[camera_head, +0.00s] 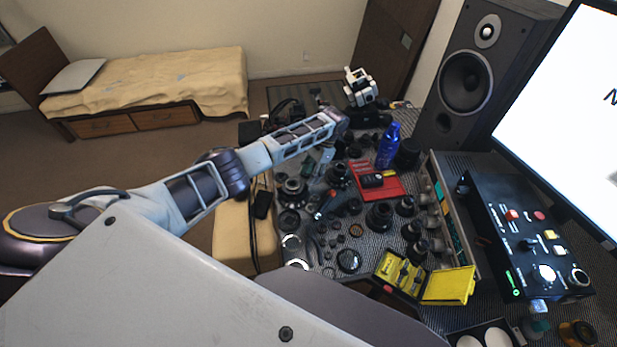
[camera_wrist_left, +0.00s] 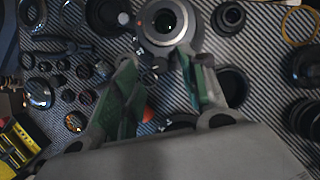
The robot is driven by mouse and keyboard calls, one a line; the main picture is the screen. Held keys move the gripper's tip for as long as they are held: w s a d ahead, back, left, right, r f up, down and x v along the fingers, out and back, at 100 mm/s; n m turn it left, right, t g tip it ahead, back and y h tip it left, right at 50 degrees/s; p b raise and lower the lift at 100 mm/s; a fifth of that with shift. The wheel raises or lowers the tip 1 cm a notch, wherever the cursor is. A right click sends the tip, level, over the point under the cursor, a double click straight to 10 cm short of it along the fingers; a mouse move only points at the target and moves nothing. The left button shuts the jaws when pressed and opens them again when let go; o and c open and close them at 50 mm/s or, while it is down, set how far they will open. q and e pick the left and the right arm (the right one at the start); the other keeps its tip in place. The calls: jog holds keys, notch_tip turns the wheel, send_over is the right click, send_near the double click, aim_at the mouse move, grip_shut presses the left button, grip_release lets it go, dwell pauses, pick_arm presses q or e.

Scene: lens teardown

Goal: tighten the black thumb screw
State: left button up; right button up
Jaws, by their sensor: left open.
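My left gripper (camera_head: 319,166) hangs over the middle of the cluttered bench in the head view, fingers pointing down. In the left wrist view its green-padded fingers (camera_wrist_left: 163,68) are open and apart. A lens part with a silver ring (camera_wrist_left: 168,22) lies just beyond the fingertips. A small dark knob-like piece (camera_wrist_left: 148,75) shows between the fingers, close to the left one; I cannot tell for sure whether it is the black thumb screw. No other piece can be clearly picked out as the screw. My right gripper is not in view.
Many dark lens parts and rings crowd the striped mat. A blue bottle (camera_head: 388,146), red tray (camera_head: 379,183) and open yellow case (camera_head: 447,286) stand to the right. A control box (camera_head: 520,235), speaker (camera_head: 470,85) and monitor (camera_head: 570,110) border the right side.

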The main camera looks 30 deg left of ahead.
pick_arm(q)
jog(key=shift+x, duration=1.2)
grip_shut()
jog(key=shift+d+r+m+t+y+p, duration=0.1)
jog(key=shift+m+t+y+p, duration=0.25)
jog(key=shift+m+p, duration=0.65)
jog(key=shift+m+t+y+p, duration=0.25)
jog(key=shift+m+y+p, duration=0.1)
jog(key=shift+m+p, duration=0.75)
grip_release()
